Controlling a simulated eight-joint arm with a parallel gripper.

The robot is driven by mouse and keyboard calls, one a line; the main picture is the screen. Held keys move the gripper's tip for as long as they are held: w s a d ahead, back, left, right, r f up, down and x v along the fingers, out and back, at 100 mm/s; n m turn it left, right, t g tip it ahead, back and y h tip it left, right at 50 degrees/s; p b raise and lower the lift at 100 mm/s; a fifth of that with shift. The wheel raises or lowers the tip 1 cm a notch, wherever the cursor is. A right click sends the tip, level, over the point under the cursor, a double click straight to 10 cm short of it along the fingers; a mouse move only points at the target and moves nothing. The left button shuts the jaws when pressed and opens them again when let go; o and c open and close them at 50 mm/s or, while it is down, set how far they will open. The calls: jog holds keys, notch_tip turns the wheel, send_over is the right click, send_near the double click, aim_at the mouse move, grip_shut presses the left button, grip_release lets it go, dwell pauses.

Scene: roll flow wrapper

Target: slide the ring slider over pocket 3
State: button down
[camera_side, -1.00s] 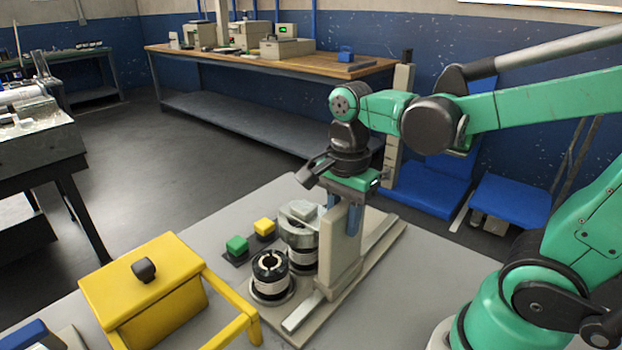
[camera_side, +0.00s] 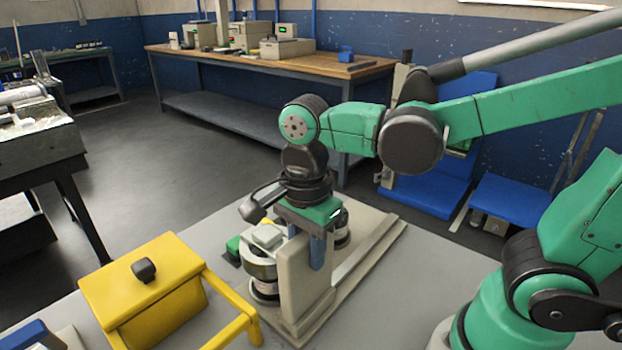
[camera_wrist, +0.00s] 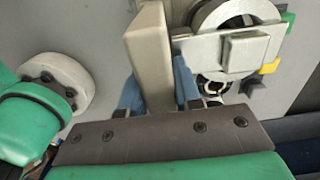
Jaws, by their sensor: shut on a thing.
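My gripper (camera_side: 306,245) is shut on the upright beige post of the ring slider, its blue fingers on either side in the wrist view (camera_wrist: 158,92). The post (camera_side: 291,275) stands at the front part of the rail. The slider's grey metal ring (camera_side: 260,266) reaches left from the post, above the front roll (camera_side: 265,288), whose lower part shows. In the wrist view the ring (camera_wrist: 235,48) is right of the post. A second roll (camera_side: 343,232) shows uncovered farther back, partly hidden by my gripper. I see no pocket numbers and cannot tell exact centring.
The beige base rail (camera_side: 372,250) runs back to the right. A green block (camera_side: 233,246) and a yellow block (camera_side: 266,222) sit left of the rolls. A yellow box-like stand (camera_side: 150,285) is close on the left. The grey table is clear right of the rail.

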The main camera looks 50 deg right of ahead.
jog(key=shift+a, duration=0.25)
jog(key=c, duration=0.6)
grip_release()
jog(key=shift+r, duration=2.8)
notch_tip(320, 180, down, 6)
jog(key=shift+d+r, duration=0.1)
jog(key=shift+r, duration=0.1)
jog(key=d, duration=0.7)
